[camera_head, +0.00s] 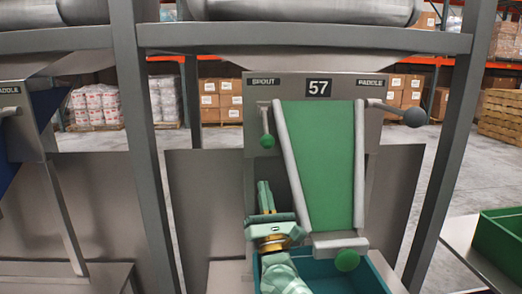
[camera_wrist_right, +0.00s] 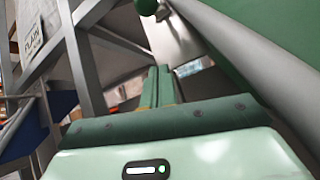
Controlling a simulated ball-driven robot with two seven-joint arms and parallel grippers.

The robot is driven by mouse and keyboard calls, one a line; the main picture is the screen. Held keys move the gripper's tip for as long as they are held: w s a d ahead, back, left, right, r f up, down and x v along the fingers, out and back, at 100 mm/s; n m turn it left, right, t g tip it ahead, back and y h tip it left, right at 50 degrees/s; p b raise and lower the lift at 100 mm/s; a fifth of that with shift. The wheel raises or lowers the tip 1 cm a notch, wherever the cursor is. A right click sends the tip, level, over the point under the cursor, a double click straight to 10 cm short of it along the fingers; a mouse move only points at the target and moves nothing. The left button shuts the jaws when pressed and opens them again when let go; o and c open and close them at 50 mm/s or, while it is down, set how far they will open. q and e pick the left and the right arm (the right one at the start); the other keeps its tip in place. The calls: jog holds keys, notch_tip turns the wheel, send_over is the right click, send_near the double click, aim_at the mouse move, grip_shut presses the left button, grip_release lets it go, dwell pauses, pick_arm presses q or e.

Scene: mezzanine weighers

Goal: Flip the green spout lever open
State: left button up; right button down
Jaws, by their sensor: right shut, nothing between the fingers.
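The spout lever is a short rod hanging below the "SPOUT" label on weigher 57's panel, with a green ball knob (camera_head: 267,141) at its lower end. The knob also shows at the top edge of the right wrist view (camera_wrist_right: 147,6). My right gripper (camera_head: 264,186) is shut and empty, with its green fingers pointing up below the knob, left of the green chute (camera_head: 322,150). A gap shows between fingertips and knob. The fingers also show in the right wrist view (camera_wrist_right: 157,75). My left gripper is not in view.
A paddle lever with a grey ball (camera_head: 415,117) sticks out at the right. Grey frame posts (camera_head: 140,120) stand on both sides. A green crate (camera_head: 500,235) is far right.

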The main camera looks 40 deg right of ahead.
aim_at(266, 129)
pick_arm(q)
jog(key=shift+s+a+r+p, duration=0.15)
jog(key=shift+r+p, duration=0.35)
jog(key=shift+p, duration=0.05)
pick_arm(e)
jog(key=w+d+r, duration=0.2)
jog(key=w+r, duration=0.1)
jog(key=r, duration=0.5)
jog(key=shift+r, duration=0.35)
jog(key=shift+d, duration=0.1)
